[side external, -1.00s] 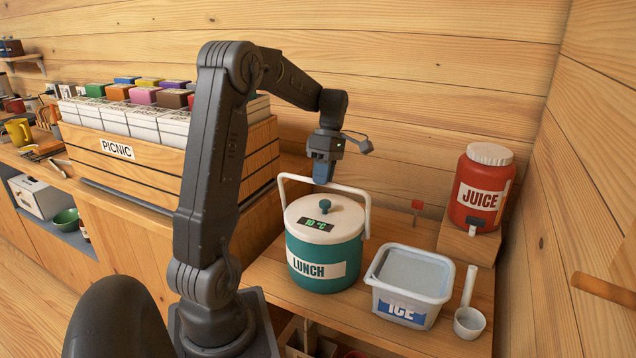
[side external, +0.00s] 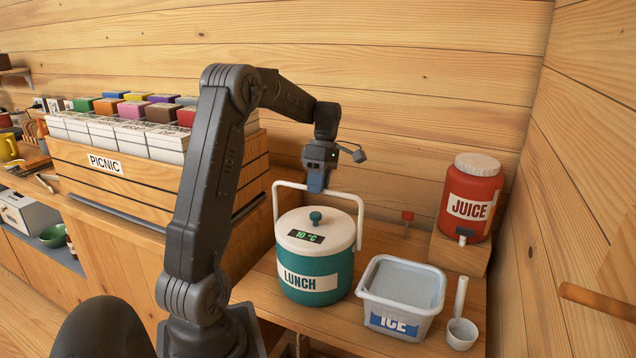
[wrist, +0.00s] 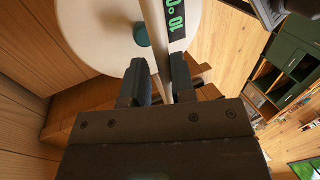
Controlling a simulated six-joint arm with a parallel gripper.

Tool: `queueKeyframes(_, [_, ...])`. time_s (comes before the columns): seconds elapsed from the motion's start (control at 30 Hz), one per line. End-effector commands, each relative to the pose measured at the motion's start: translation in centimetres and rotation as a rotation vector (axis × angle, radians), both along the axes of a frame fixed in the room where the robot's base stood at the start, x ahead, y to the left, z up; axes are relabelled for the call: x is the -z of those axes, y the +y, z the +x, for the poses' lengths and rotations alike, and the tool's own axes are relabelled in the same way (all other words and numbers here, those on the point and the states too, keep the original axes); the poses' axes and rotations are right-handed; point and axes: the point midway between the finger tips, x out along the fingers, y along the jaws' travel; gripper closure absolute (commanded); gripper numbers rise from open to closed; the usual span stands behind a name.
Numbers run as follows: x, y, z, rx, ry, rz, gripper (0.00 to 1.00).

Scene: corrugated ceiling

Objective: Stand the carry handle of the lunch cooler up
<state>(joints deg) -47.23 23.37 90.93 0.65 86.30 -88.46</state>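The lunch cooler (side external: 318,273) is a teal tub with a white lid, a teal knob and a "10 °C" display, standing on the wooden counter. Its white carry handle (side external: 361,222) rises above the lid and looks close to upright. My gripper (side external: 316,186) is at the middle of the handle's top bar. In the wrist view, the handle bar (wrist: 155,25) runs between the two dark fingers of my gripper (wrist: 160,75), which look closed on it. The lid (wrist: 95,30) lies below. The inner finger faces are partly hidden.
A white ice tub (side external: 403,295) and a scoop (side external: 460,325) are right of the cooler. A red juice jug (side external: 470,200) stands on a wooden block behind them. A wooden picnic crate (side external: 150,180) is at the left.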

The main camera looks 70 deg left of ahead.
Motion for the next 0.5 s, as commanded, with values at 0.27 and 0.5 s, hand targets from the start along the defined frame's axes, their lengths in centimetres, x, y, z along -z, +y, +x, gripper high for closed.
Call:
queueKeyframes(0.27, [-0.27,0.05,0.06,-0.001,-0.005,0.005,0.61])
queueKeyframes(0.5, [-0.9,0.22,0.23,-0.001,-0.006,0.005,0.61])
